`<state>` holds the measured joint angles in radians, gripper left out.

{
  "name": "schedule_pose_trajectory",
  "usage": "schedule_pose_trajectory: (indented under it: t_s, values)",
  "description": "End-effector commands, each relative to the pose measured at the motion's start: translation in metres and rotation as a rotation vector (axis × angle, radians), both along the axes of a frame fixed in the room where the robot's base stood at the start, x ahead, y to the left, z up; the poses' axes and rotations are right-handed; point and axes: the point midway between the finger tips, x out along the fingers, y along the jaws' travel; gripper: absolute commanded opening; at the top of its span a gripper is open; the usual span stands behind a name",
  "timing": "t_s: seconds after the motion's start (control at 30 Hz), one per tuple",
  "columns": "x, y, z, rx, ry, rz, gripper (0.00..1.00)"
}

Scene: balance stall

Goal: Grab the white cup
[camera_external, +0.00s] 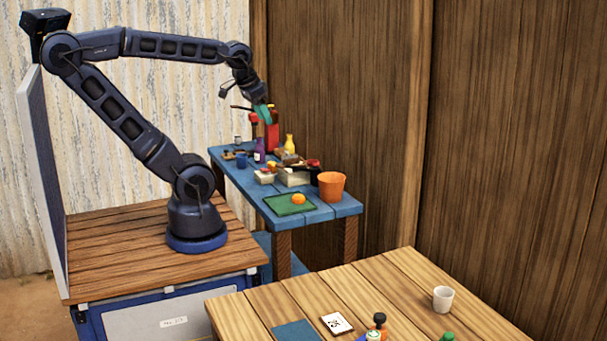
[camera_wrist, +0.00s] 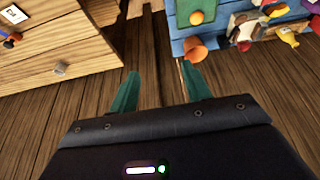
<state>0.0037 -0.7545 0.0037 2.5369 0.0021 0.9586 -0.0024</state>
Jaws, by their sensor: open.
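The white cup (camera_external: 442,299) stands upright on the light wooden table at the lower right of the external view. A small pale shape in the wrist view (camera_wrist: 60,68), on the wooden top at left, appears to be the same cup. My gripper (camera_external: 263,113) is high over the far blue table, well away from the cup. In the wrist view its two teal fingers (camera_wrist: 160,88) are spread with nothing between them.
The wooden table (camera_external: 395,275) also holds a white card (camera_external: 337,323), a blue mat (camera_external: 297,331) and small bottles or figures (camera_external: 379,321). The blue table (camera_external: 333,210) is crowded, with an orange bucket (camera_external: 331,185) near its edge. Space around the cup is clear.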

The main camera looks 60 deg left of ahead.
Motion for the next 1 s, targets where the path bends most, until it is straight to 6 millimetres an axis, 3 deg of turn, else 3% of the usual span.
schedule_pose_trajectory:
  t_s: [0.1,0.23,0.57,0.77,1.0]
  values:
    - [0.000,0.000,0.000,0.000,0.000,0.000,0.50]
    - [0.000,0.000,0.000,0.000,0.000,0.000,0.74]
    - [0.003,-0.001,0.001,0.004,0.001,-0.008,0.74]
    - [0.036,-0.018,0.005,0.035,0.012,-0.091,0.74]
    - [0.096,-0.057,0.006,0.086,0.024,-0.254,0.74]
